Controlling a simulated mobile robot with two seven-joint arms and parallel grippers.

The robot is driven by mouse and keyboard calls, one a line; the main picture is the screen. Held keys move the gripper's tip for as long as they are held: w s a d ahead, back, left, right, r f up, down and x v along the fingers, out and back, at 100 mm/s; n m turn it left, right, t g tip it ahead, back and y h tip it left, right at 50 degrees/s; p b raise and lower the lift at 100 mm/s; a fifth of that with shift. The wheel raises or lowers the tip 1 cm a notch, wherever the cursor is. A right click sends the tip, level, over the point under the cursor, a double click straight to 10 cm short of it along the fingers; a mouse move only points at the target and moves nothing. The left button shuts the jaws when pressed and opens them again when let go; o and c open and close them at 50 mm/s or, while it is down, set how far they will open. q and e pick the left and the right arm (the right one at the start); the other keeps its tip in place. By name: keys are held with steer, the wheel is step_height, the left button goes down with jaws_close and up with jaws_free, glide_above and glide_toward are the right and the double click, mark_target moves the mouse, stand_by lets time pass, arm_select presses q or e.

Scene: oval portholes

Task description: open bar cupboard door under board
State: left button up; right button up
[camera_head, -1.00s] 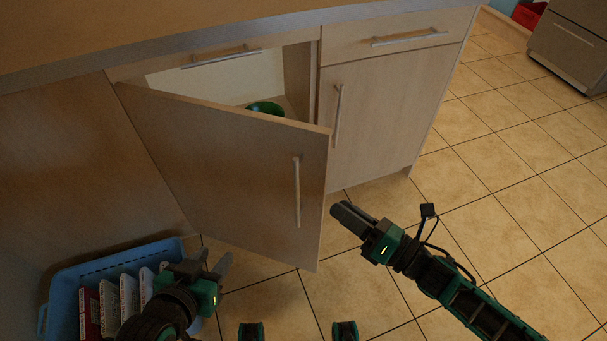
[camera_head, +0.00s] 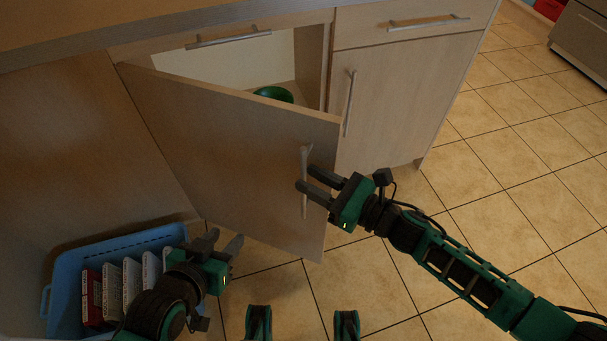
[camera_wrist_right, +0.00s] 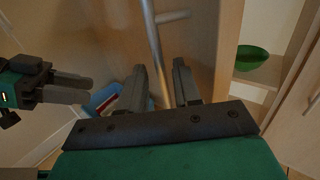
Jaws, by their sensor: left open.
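The wooden cupboard door (camera_head: 220,150) under the counter board (camera_head: 120,35) stands partly open. Its bar handle (camera_head: 304,205) is vertical near the door's free edge. My right gripper (camera_head: 305,178) is open at the handle. In the right wrist view, the handle (camera_wrist_right: 153,40) runs down between the two spread fingers of my right gripper (camera_wrist_right: 159,66); whether they touch it I cannot tell. My left gripper (camera_head: 226,237) is open and empty, low at the left below the door. It also shows in the right wrist view (camera_wrist_right: 90,88).
A green bowl (camera_head: 273,94) sits inside the cupboard. A blue crate (camera_head: 65,290) with several books stands on the floor at the left. A closed neighbouring door (camera_head: 400,100) is on the right. The tiled floor (camera_head: 500,200) to the right is clear.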

steer(key=shift+x, duration=1.35)
steer(key=shift+c, duration=0.3)
jaws_close()
